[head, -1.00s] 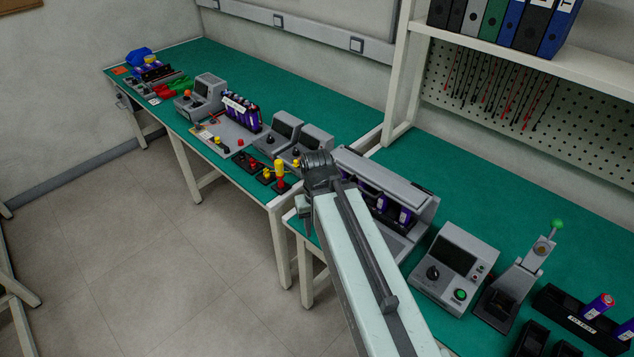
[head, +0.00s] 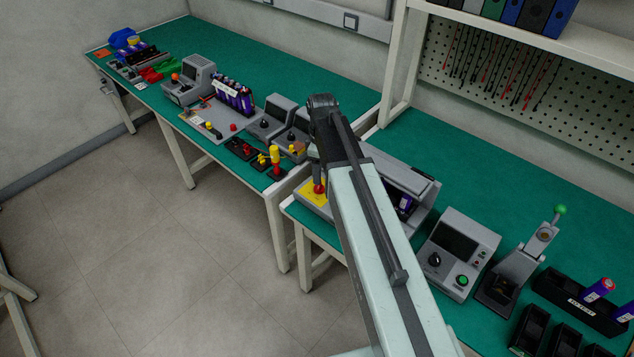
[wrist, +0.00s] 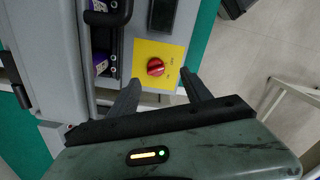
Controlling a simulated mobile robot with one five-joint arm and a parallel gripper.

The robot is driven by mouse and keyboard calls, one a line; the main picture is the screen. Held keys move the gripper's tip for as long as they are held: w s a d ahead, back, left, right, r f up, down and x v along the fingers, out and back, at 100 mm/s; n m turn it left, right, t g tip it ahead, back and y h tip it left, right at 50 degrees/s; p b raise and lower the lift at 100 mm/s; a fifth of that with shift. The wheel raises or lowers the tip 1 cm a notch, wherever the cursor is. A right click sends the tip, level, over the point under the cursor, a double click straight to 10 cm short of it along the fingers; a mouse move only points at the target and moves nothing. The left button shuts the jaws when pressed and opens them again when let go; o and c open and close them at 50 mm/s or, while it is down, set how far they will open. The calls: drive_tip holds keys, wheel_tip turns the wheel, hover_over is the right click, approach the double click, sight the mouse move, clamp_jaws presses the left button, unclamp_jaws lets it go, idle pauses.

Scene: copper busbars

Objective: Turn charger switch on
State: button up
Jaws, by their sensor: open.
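The charger switch is a red rotary knob (wrist: 156,67) on a yellow plate (wrist: 172,50) of the grey charger (wrist: 57,45). The red knob also shows in the head view (head: 319,188), at the charger's left end, just below my gripper (head: 317,168). In the wrist view my gripper (wrist: 160,79) is open, with its two dark fingers pointing at the knob. The knob appears just beyond the fingertips and between their lines. I cannot tell whether the fingers touch it. Much of the charger is hidden behind my arm in the head view.
Purple cells (head: 405,204) sit in the charger. A grey tester (head: 451,252) with a green button stands to its right, then a lever press (head: 520,262). Left of the charger, a yellow-handled lever (head: 275,158) stands on the other bench. A dark handle (wrist: 108,12) is near the knob.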

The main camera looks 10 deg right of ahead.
sight(319, 187)
drive_tip(key=shift+w+n, duration=0.7)
wheel_tip(319, 187, down, 8)
drive_tip(key=b, duration=0.8)
drive_tip(key=shift+s, duration=0.1)
drive_tip(key=shift+r, duration=0.1)
